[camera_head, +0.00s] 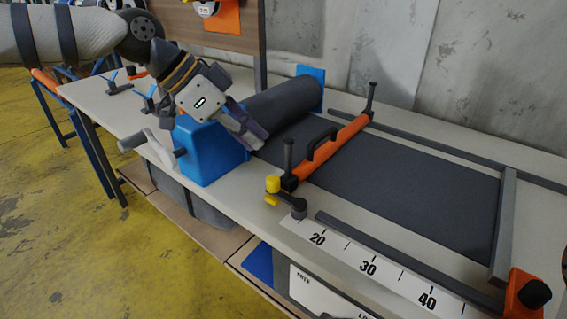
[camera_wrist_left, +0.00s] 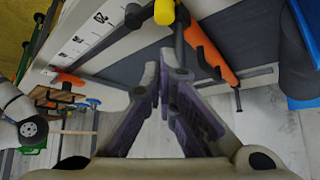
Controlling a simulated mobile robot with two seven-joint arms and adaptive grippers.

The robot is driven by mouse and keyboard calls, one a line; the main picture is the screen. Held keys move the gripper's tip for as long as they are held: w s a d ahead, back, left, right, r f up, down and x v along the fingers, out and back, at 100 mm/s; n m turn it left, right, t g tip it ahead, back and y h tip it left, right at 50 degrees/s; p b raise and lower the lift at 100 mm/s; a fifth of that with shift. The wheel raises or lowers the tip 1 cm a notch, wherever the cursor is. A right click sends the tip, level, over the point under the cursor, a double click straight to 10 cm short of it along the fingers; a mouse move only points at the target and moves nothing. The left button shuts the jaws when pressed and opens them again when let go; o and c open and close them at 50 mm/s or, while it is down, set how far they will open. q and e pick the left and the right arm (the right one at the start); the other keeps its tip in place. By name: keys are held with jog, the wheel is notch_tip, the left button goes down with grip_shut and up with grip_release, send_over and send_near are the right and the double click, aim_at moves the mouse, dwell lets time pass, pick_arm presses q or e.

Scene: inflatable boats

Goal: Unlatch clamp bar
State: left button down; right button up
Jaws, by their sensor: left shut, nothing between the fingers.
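The orange clamp bar (camera_head: 345,143) lies across the dark sheet on the bench, with a black handle (camera_head: 320,146) on top and a dark upright post at each end. Its near end has a yellow knob (camera_head: 272,184) and a dark lever. The wrist view shows the orange bar (camera_wrist_left: 210,52) and yellow knob (camera_wrist_left: 164,12) beyond the fingertips. My left gripper (camera_head: 252,138) is shut and empty, above the blue roll support and left of the bar, apart from the knob. Its fingertips (camera_wrist_left: 166,75) meet in the wrist view. My right gripper is not in view.
A dark roll (camera_head: 285,104) sits behind the blue support (camera_head: 207,153), which has a crank at its left. A number scale (camera_head: 367,267) runs along the front edge. A grey crossbar (camera_head: 504,228) and orange block with a black knob (camera_head: 527,296) are at right.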

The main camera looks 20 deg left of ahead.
pick_arm(q)
jog(key=b, duration=0.1)
send_over(281, 190)
notch_tip(281, 190, down, 7)
jog(key=shift+f, duration=0.1)
jog(key=shift+w+d+f, duration=0.2)
jog(key=shift+d+f, duration=0.15)
jog(key=shift+d, duration=0.05)
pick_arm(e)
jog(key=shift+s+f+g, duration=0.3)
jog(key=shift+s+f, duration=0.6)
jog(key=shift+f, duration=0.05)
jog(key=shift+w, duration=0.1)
